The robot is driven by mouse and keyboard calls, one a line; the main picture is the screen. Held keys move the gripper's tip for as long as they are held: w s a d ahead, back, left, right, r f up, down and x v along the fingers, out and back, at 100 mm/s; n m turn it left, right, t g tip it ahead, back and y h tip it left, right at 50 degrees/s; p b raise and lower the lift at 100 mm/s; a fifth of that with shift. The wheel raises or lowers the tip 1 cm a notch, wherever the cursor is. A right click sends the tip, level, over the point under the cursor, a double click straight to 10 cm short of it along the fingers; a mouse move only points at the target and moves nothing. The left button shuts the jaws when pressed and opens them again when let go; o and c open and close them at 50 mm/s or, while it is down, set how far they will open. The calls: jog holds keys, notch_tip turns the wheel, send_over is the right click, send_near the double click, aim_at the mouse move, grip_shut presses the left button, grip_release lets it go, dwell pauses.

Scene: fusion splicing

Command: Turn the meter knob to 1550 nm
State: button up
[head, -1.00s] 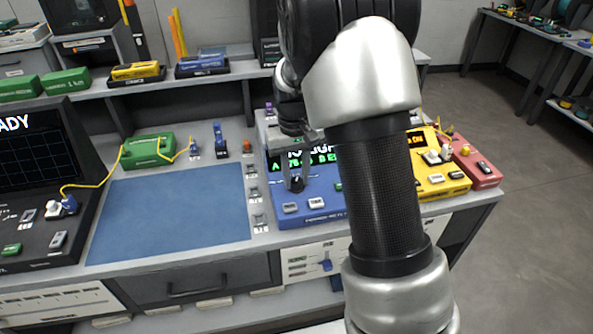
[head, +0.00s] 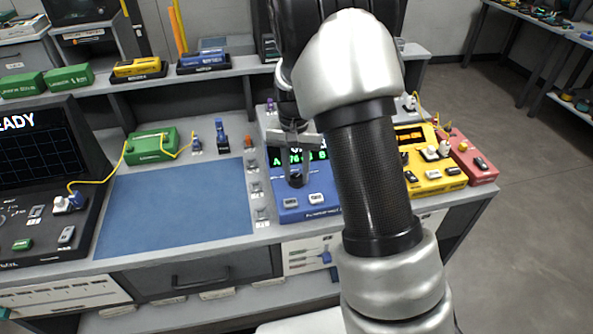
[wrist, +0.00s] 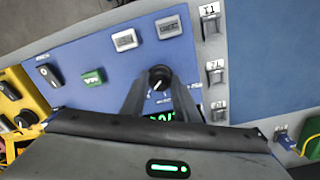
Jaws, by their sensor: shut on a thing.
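The blue power meter (head: 290,208) stands on the bench to the right of the blue mat, with a lit green display (head: 284,157) partly hidden by my arm. Its black round knob (wrist: 159,77) shows in the wrist view between my fingertips, with a white pointer line and small marks around it. My gripper (head: 295,172) points down over the knob and is shut on it. It also shows in the wrist view (wrist: 159,84), a finger on each side of the knob. The display's wavelength reading is too small and covered to read.
Left of the meter are a blue mat (head: 170,205), a column of small grey holders (head: 258,195) and a green box (head: 151,146) with a yellow fibre. A yellow device (head: 430,175) and a red one (head: 475,163) stand close on the right.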

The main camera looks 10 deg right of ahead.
aim_at(295, 177)
jog(key=o, duration=1.1)
jog(key=shift+c, duration=0.2)
notch_tip(295, 177, up, 18)
jog(key=p, duration=0.2)
jog(key=shift+w+a+f+p, duration=0.15)
jog(key=shift+a+f+p, duration=0.1)
jog(key=shift+p, duration=0.05)
jog(key=s+r+n+t+p, duration=0.25)
jog(key=s+r+p, duration=0.45)
jog(key=s+r, duration=0.65)
jog(key=s+r+n+t+p, duration=0.2)
jog(key=s+r+t+p, duration=0.1)
jog(key=s, duration=0.9)
notch_tip(295, 177, up, 3)
jog(key=shift+d+f+p, duration=0.1)
jog(key=shift+d+p, duration=0.15)
jog(key=shift+p, duration=0.55)
